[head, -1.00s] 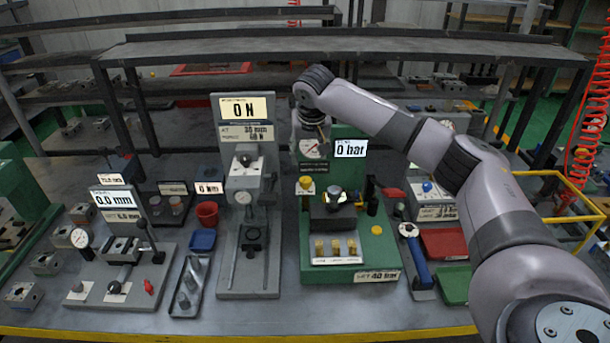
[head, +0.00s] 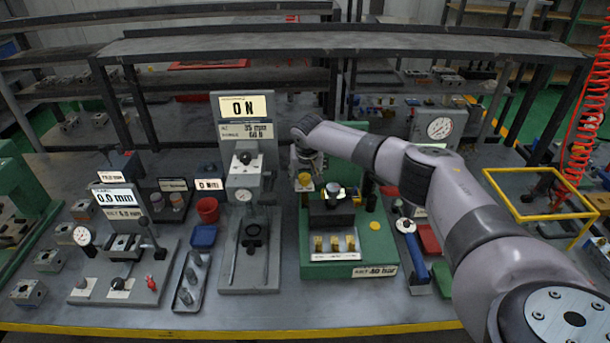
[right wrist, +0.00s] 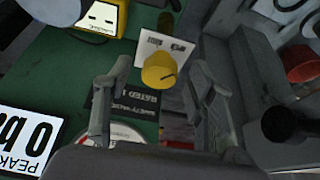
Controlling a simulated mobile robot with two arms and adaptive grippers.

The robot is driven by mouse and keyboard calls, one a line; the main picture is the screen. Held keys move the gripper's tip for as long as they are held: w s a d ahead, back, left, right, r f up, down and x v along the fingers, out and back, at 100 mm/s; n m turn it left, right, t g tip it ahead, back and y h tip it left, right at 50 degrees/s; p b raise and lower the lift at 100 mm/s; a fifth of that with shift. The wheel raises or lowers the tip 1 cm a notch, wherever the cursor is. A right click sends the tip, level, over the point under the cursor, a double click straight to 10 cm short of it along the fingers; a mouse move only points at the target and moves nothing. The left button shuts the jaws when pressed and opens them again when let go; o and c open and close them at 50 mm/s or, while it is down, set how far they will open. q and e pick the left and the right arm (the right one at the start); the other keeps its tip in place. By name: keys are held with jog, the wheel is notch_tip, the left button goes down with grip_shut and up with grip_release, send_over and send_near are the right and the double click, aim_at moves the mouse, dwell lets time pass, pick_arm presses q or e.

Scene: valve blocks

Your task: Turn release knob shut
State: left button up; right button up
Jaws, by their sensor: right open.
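The yellow release knob (head: 305,182) stands at the back left of the green valve block (head: 377,245). In the right wrist view the knob (right wrist: 158,72) is round and yellow, with a dark line on its face. My right gripper (head: 305,168) is just above and behind the knob in the head view. In the right wrist view its two fingers (right wrist: 162,68) are open, with the knob showing between their tips. I cannot tell whether the fingers touch it. My left gripper is in neither current view.
A bar display (right wrist: 24,140) and a gauge (right wrist: 125,133) are close to the gripper. A grey force stand (head: 229,262) stands left of the green block. A blue-handled tool (head: 416,262) and a red tray (head: 429,238) lie to the right.

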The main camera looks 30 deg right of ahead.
jog(key=shift+c, duration=0.6)
jog(key=c, duration=1)
